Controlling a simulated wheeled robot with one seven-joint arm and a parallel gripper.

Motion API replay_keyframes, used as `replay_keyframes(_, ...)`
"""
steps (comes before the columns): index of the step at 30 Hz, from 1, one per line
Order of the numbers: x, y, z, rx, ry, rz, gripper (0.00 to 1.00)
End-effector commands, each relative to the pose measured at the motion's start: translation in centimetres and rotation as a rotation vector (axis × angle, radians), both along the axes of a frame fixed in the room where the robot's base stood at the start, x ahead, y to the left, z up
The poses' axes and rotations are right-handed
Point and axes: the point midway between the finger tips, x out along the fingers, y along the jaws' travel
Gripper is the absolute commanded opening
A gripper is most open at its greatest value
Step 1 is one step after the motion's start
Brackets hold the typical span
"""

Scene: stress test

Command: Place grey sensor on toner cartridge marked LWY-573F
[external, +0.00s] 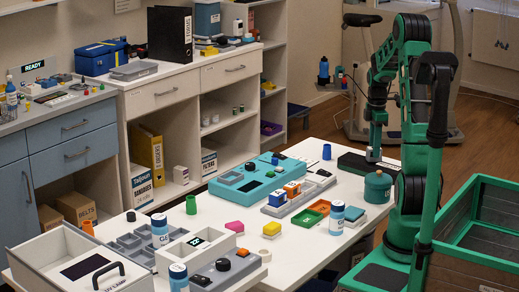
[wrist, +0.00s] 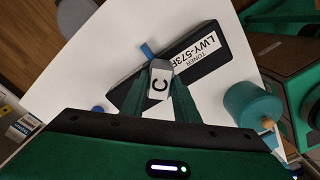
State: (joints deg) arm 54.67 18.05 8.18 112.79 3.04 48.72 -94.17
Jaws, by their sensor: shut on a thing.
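The toner cartridge (wrist: 200,48) is a long black block on the white table, with a white label reading TONER LWY-573F. It also shows in the external view (external: 352,163) at the table's far right. My gripper (wrist: 162,98) is shut on the grey sensor (wrist: 161,68), a small grey block with a white face marked C. A blue piece juts out beyond the sensor's far end. The sensor is over the cartridge's middle and hides part of the label. In the external view my gripper (external: 373,154) points down at the cartridge; whether the sensor touches it, I cannot tell.
A teal canister (external: 377,187) stands close to the cartridge; it also shows in the wrist view (wrist: 250,103). A blue cylinder (external: 326,151) stands on the other side. Trays and a teal device (external: 255,178) fill the table's middle. Bare tabletop (wrist: 90,65) lies beside the cartridge.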

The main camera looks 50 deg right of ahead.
Motion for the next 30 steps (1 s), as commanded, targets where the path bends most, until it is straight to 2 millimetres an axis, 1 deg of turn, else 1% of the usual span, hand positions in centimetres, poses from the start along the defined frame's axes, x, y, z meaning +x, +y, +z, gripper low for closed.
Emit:
replay_keyframes(1, 0.0, 0.0, -0.2, 0.000, 0.000, 0.000, 0.04)
replay_keyframes(2, 0.0, 0.0, -0.2, 0.000, 0.000, 0.000, 0.30)
replay_keyframes(3, 0.0, 0.0, -0.2, 0.000, 0.000, 0.000, 0.40)
replay_keyframes(4, 0.0, 0.0, -0.1, 0.000, 0.000, 0.000, 0.46)
replay_keyframes(13, 0.0, 0.0, -0.1, 0.000, 0.000, 0.000, 0.46)
replay_keyframes(17, 0.0, 0.0, 0.7, -0.001, -0.001, 0.000, 0.46)
replay_keyframes(20, 0.1, -0.1, 2.2, -0.004, -0.002, 0.000, 0.46)
replay_keyframes(30, 0.1, 0.0, 8.8, -0.003, -0.001, -0.001, 0.46)
